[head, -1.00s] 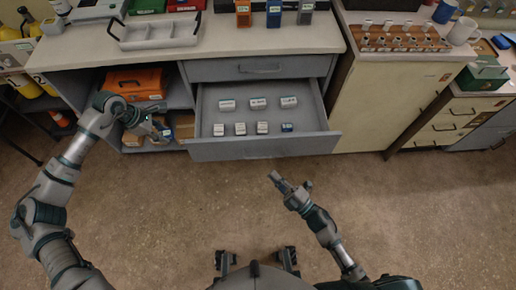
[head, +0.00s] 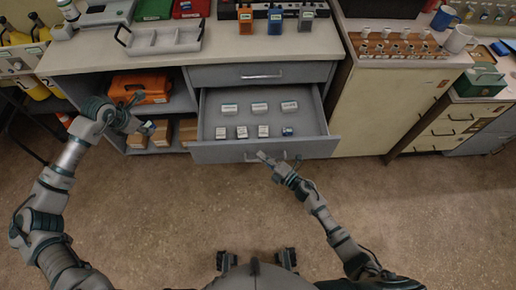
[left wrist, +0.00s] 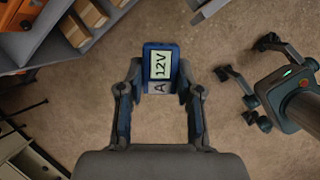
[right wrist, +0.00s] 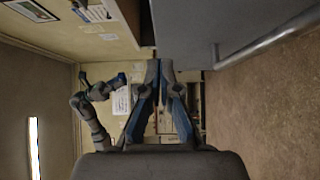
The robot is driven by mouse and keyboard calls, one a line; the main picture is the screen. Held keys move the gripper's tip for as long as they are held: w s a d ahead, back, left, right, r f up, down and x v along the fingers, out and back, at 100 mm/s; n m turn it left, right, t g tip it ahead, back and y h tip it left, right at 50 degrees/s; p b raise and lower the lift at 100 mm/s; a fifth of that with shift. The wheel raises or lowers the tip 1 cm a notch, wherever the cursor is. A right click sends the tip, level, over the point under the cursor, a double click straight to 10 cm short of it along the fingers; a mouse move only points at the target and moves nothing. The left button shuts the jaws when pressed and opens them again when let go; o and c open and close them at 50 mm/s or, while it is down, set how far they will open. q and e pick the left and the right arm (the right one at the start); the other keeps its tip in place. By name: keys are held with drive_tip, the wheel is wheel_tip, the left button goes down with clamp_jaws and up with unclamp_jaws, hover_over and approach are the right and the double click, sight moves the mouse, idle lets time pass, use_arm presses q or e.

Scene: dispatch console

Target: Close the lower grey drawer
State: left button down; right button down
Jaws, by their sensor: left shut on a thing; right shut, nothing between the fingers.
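The lower grey drawer (head: 220,153) is pulled out below the shut upper drawer (head: 300,73), with small labelled boxes inside. Its front and bar handle (right wrist: 270,40) fill the top right of the right wrist view. My right gripper (head: 263,156) is shut and empty, with its fingertips close to the drawer front near the handle; I cannot tell if they touch. It also shows in the right wrist view (right wrist: 160,68). My left gripper (head: 143,126) is shut on a blue battery marked 12V (left wrist: 160,65), in front of the open shelves left of the drawer.
An orange case (head: 140,88) and cardboard boxes (head: 187,131) sit on the shelves. The worktop (head: 215,55) above holds a grey tray (head: 165,40) and several radios. A beige cabinet (head: 385,105) stands right of the drawer. The floor in front is clear.

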sight(255, 144)
use_arm(q)
drive_tip(key=shift+f, duration=0.6)
use_arm(e)
drive_tip(key=w, duration=0.3)
drive_tip(key=shift+d, duration=0.2)
use_arm(q)
drive_tip(key=shift+a, duration=0.1)
use_arm(e)
drive_tip(key=shift+w+a, duration=0.15)
drive_tip(key=shift+w, duration=0.05)
